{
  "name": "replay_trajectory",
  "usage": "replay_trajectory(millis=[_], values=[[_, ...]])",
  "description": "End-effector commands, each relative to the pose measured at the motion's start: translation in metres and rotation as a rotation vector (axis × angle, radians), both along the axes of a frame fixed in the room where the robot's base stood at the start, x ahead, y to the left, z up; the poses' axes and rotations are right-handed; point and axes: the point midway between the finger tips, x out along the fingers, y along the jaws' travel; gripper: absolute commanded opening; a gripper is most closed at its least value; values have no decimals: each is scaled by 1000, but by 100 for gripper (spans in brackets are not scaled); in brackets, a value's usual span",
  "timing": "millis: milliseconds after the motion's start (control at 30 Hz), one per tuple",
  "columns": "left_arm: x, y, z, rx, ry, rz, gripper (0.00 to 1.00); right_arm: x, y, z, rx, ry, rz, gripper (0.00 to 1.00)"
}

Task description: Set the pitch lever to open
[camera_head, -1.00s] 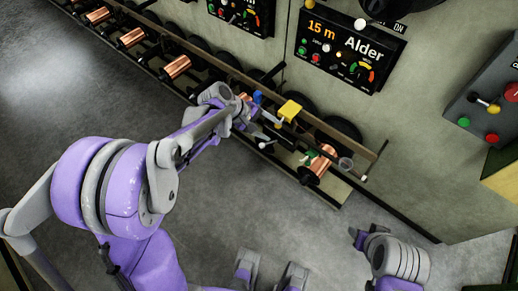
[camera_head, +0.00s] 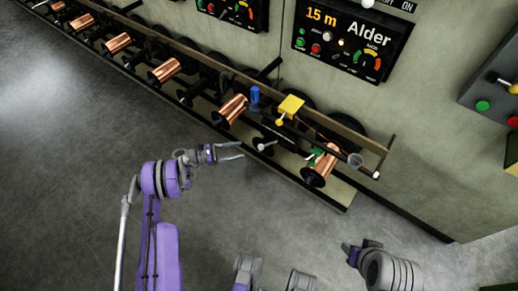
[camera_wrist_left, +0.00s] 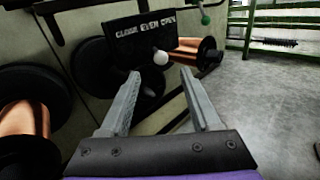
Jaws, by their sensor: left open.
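The pitch lever's white ball knob (camera_head: 261,147) shows at the machine's front rail in the head view. In the left wrist view the knob (camera_wrist_left: 160,57) stands before a dark plate (camera_wrist_left: 112,48) lettered "CLOSE EVEN OPEN", below the lettering, about under EVEN. My left gripper (camera_head: 243,151) is open and empty, its fingers pointing toward the knob. In the left wrist view the fingertips (camera_wrist_left: 160,72) flank the knob in the picture, with the knob apparently beyond them. My right gripper (camera_head: 350,250) is low at right, away from the lever; its fingers are unclear.
Copper spools (camera_head: 163,71) line the rail. A yellow block lever (camera_head: 290,107) and a blue piece (camera_head: 255,96) stand close behind the knob. The "Alder" panel (camera_head: 350,40) reads 15 m on the wall. Grey floor (camera_head: 70,150) in front is free.

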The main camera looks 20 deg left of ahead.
Motion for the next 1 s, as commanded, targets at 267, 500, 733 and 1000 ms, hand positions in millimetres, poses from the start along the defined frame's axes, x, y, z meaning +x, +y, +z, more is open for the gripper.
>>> replay_trajectory(millis=[267,500,733,1000], values=[[9,-19,-4,-20,3,-2,64,0,0,-2,0,1,0,50],[31,-61,-5,-17,3,-2,64,0,0,-4,0,1,0,50],[46,-86,-4,-16,2,0,64,0,0,-5,0,2,0,50],[50,-93,-4,-16,1,2,64,0,0,-5,0,2,0,50]])
